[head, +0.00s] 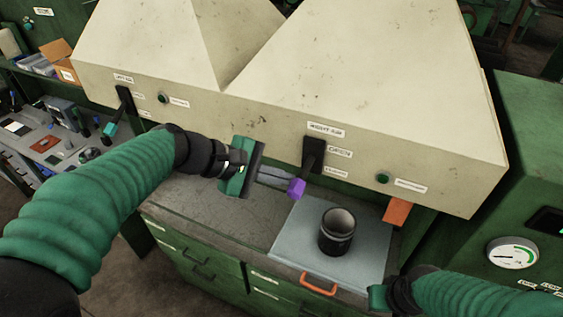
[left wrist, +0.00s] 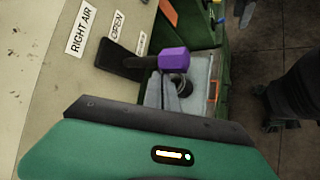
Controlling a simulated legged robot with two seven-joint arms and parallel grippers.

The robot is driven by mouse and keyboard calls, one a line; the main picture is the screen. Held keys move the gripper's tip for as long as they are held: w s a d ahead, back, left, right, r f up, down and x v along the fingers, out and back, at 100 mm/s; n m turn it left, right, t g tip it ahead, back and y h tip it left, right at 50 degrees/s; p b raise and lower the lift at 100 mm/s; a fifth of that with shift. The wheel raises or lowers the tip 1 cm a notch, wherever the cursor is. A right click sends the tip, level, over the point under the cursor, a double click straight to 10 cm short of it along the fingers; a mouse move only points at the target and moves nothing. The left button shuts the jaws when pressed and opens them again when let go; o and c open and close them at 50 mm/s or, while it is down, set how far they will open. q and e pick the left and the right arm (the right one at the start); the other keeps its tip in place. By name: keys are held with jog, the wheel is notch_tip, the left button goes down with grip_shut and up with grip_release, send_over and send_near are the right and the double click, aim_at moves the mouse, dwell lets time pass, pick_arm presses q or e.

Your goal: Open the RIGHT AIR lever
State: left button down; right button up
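The RIGHT AIR lever (head: 314,153) is black with a purple knob (head: 297,187). It sits on the front of the beige hood and points downward, toward the lower of its two position labels. In the left wrist view the purple knob (left wrist: 174,57) is just beyond the fingertips, and the label OPEN (left wrist: 117,25) shows beside the lever. My left gripper (head: 283,182) is at the knob, its narrow grey fingers close together with nothing visible between them. Whether the tips touch the knob is unclear. My right gripper (head: 377,297) shows only partly at the bottom; its fingers are not visible.
A black cup (head: 337,231) stands on a grey plate (head: 292,243) below the lever. A left lever (head: 124,99) with a teal knob is on the hood's left. A green button (head: 383,178) and an orange piece (head: 397,211) are to the right.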

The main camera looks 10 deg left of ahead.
aim_at(304, 168)
pick_arm(q)
jog(key=shift+w+d+r+p, duration=0.1)
jog(key=shift+r+p, duration=0.05)
jog(key=shift+r, duration=0.7)
jog(key=shift+w+d+r+p, duration=0.1)
jog(key=shift+r+p, duration=0.05)
jog(key=shift+r, duration=0.7)
pick_arm(e)
jog(key=shift+r, duration=0.7)
pick_arm(q)
jog(key=shift+r, duration=0.2)
pick_arm(e)
jog(key=shift+s, duration=0.1)
pick_arm(q)
jog(key=shift+r, duration=0.15)
pick_arm(e)
jog(key=shift+r, duration=0.15)
pick_arm(q)
jog(key=shift+w+r+p, duration=0.2)
jog(key=shift+r+p, duration=0.4)
pick_arm(e)
jog(key=shift+w+r, duration=0.2)
jog(key=shift+r, duration=0.25)
